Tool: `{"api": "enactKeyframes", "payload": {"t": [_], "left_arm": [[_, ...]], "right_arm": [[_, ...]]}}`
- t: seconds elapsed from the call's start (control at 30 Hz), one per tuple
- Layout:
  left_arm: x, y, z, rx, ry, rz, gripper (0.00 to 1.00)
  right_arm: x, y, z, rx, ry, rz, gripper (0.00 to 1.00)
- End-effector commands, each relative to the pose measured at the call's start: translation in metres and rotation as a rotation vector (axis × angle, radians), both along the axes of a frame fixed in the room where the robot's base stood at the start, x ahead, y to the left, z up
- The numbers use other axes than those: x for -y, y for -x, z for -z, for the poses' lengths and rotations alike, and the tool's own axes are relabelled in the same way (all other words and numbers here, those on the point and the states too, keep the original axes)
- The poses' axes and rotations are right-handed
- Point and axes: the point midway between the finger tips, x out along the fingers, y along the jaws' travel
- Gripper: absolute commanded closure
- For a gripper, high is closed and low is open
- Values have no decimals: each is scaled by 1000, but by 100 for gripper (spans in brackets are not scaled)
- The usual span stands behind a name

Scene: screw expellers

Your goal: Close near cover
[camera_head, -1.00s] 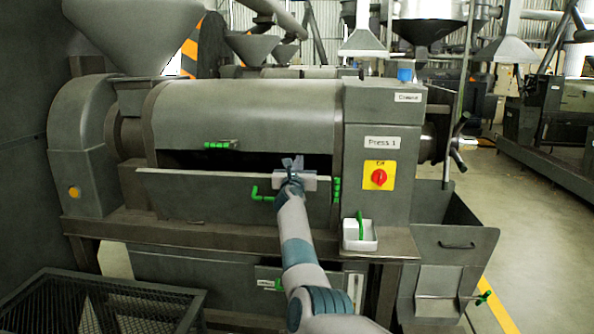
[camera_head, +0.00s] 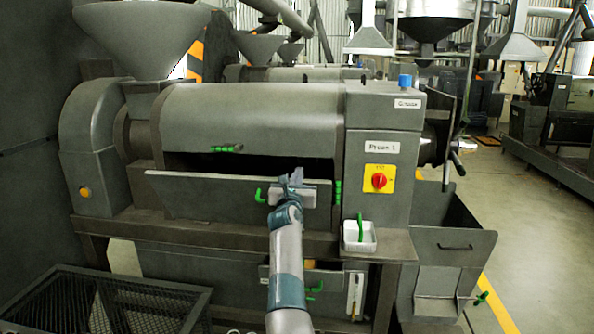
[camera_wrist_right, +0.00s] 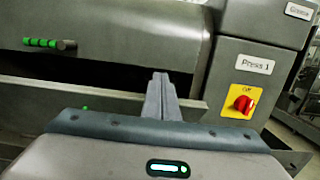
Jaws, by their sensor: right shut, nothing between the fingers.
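The near cover (camera_head: 215,197) is a long flat grey panel low on the front of Press 1. It stands tilted outward, leaving a dark opening above it. It carries a green handle (camera_head: 260,196) near its right end. In the right wrist view the cover (camera_wrist_right: 75,93) shows as a strip behind my fingers. My right gripper (camera_head: 296,175) is shut and empty at the cover's upper right part; whether it touches is unclear. In the wrist view the right gripper (camera_wrist_right: 160,77) points at the opening. My left gripper is not in view.
Above the opening is the rounded upper cover (camera_head: 250,115) with a green handle (camera_head: 226,149). To the right are a red switch (camera_head: 379,180) and a white tray (camera_head: 359,237) with a green-handled tool. A mesh basket (camera_head: 110,303) stands at lower left.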

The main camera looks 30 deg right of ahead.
Motion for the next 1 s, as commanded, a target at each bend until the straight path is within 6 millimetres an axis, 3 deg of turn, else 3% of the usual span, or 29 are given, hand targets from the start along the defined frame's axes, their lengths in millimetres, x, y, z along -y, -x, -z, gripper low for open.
{"api": "enactKeyframes", "payload": {"t": [0.3, 0.67, 0.8, 0.87, 1.0], "left_arm": [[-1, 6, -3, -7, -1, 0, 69], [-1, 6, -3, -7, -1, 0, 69], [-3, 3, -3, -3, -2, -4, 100], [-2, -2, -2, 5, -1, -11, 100], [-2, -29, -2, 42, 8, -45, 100]], "right_arm": [[-15, 21, -7, 0, -1, -1, 100], [-16, 23, -8, -1, 0, -1, 100], [-16, 23, -4, -7, 7, -1, 100], [-17, 23, 1, -19, 23, 1, 100], [-22, 23, 32, -86, 111, 7, 100]]}}
